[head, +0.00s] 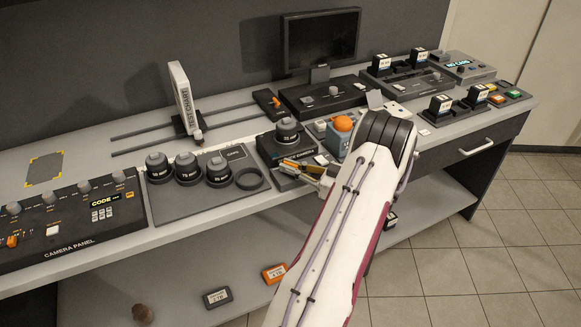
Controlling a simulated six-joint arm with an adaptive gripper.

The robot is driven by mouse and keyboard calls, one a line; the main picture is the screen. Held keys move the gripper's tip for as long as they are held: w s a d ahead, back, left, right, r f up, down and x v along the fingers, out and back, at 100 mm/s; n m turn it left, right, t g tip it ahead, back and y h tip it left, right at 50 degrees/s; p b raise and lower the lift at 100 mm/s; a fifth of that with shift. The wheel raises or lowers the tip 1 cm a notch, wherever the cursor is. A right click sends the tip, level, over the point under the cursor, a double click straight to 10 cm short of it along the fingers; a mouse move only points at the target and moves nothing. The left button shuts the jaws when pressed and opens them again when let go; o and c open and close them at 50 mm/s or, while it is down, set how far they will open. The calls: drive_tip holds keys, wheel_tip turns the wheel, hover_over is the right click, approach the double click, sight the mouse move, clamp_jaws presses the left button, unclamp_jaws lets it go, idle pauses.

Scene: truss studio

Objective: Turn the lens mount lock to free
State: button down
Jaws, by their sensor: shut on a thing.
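The lens mount (268,150) is a dark block near the middle of the bench with a black lens (286,131) standing upright on it. My gripper (298,167) comes in from the right, low at the front of the mount. It is shut at the mount's front, where a small orange part (289,163), seemingly the lock lever, shows at the fingers. The fingers and my arm hide much of this part, so its exact position and any free marking cannot be read.
A lens tray (220,196) with several lenses stands left of the mount. A camera panel (75,222) is at the far left. A box with an orange dome (342,124) stands close right of the mount. Behind are a test chart (184,98) on rails and a dark monitor (320,40).

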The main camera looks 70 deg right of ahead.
drive_tip(key=shift+n+y, duration=0.9)
drive_tip(key=shift+y, duration=0.5)
drive_tip(key=c, duration=2.2)
unclamp_jaws()
drive_tip(key=shift+s, duration=0.1)
drive_tip(key=shift+s, duration=5.95)
